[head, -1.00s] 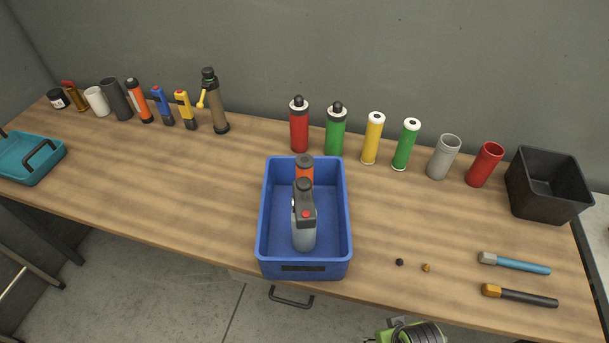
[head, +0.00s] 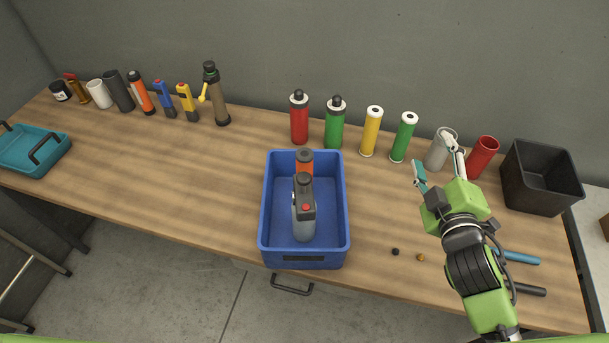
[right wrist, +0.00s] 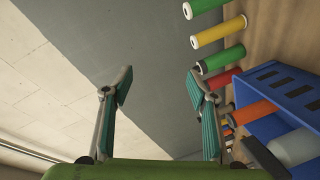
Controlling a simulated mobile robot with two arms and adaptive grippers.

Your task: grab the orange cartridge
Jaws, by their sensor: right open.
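An orange cartridge (head: 305,166) with a dark grey cap stands at the back of the blue bin (head: 341,230). A grey bottle-like tool (head: 303,222) with a dark top and red button stands in front of it and hides its lower part. In the right wrist view the orange cartridge (right wrist: 255,112) shows at the right, in the blue bin (right wrist: 275,78). My right gripper (head: 435,160) is open and empty, above the right part of the table and well right of the bin. Its spread fingers show in the right wrist view (right wrist: 162,88). My left gripper is not in view.
Red (head: 299,120), green (head: 335,124) and yellow (head: 371,132) cylinders stand in a row behind the bin. A black box (head: 540,180) is at the right. Another orange-bodied item (head: 141,94) stands far left.

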